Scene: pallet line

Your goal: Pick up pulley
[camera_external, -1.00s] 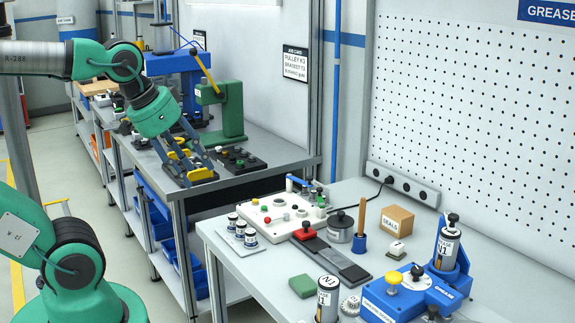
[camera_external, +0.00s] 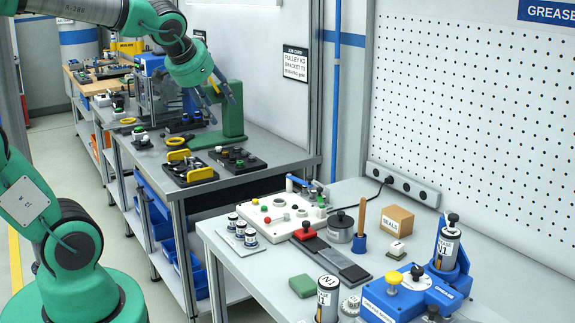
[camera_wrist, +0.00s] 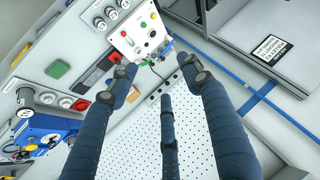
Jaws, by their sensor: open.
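My gripper (camera_external: 220,94) is raised in front of the green press, above the far bench. Its fingers are spread with nothing between them. In the wrist view my gripper (camera_wrist: 160,78) is open and empty, pointing toward the near bench and the pegboard. No part is clearly readable as the pulley. The job card (camera_external: 295,64) on the wall names a pulley. A black tray (camera_external: 207,181) with yellow and dark parts lies at the far bench's front edge. A second black tray (camera_external: 257,164) with small dark and green parts lies to its right. Yellow rings (camera_external: 175,141) lie behind them.
The green press (camera_external: 232,112) stands close behind my gripper. The near bench (camera_external: 262,285) carries a white fixture board (camera_external: 250,213), a blue grease station (camera_external: 405,303), a seals box (camera_external: 397,220) and several cans. The wrist view shows the pegboard (camera_wrist: 135,140) below the fingers.

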